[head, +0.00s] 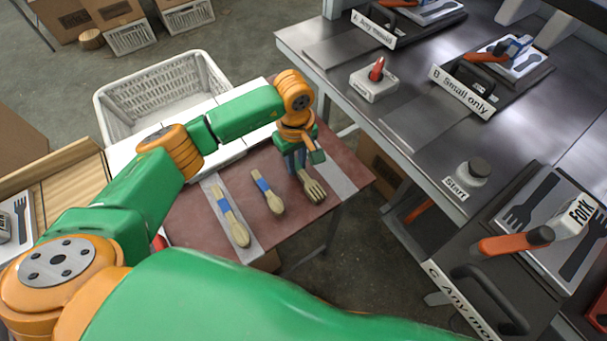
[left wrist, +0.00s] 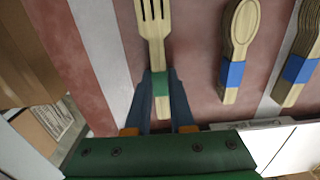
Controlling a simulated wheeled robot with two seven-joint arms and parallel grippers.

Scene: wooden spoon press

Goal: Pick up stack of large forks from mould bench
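The stack of large wooden forks (head: 313,188) lies on the reddish bench (head: 185,222), tines toward the front in the head view. A green band (left wrist: 161,84) wraps its handle in the left wrist view. My left gripper (head: 296,163) points down over the handle, which it partly hides in the head view. In the left wrist view its two blue fingers (left wrist: 161,92) stand one on each side of the handle at the band. They look close to the wood; I cannot tell whether they press on it. My right gripper is not in view.
Two wooden spoon stacks with blue bands lie left of the forks: a middle one (head: 268,193) and a left one (head: 233,217). Pale strips cross the bench. A white basket (head: 122,112) stands behind. A steel table (head: 420,150) with labelled presses is at the right.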

